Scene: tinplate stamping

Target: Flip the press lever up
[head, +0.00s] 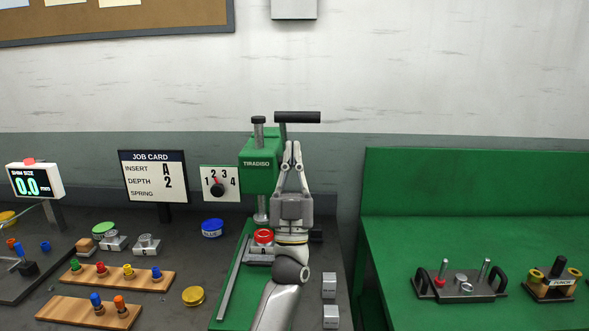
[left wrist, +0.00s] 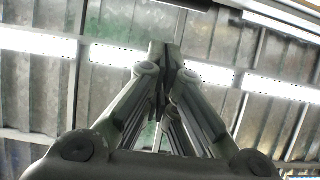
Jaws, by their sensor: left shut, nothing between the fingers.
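The green press (head: 257,178) marked TIRADISO stands at the back of the dark bench. Its lever shows as a black horizontal handle (head: 297,117) above and to the right of the press head, on a short post. My left gripper (head: 291,145) points upward just below the handle, its fingers shut together and empty. A small gap shows between the fingertips and the handle in the head view. In the left wrist view the shut fingertips (left wrist: 165,48) point up, with a dark bar, perhaps the handle, at the top edge. My right gripper is not in view.
A red ring part (head: 263,236) sits on the press base under the ram, beside my left arm. A dial plate (head: 220,183) and a job card (head: 153,170) stand left of the press. Grey blocks (head: 329,285) lie right of my arm. A green table (head: 470,225) is at the right.

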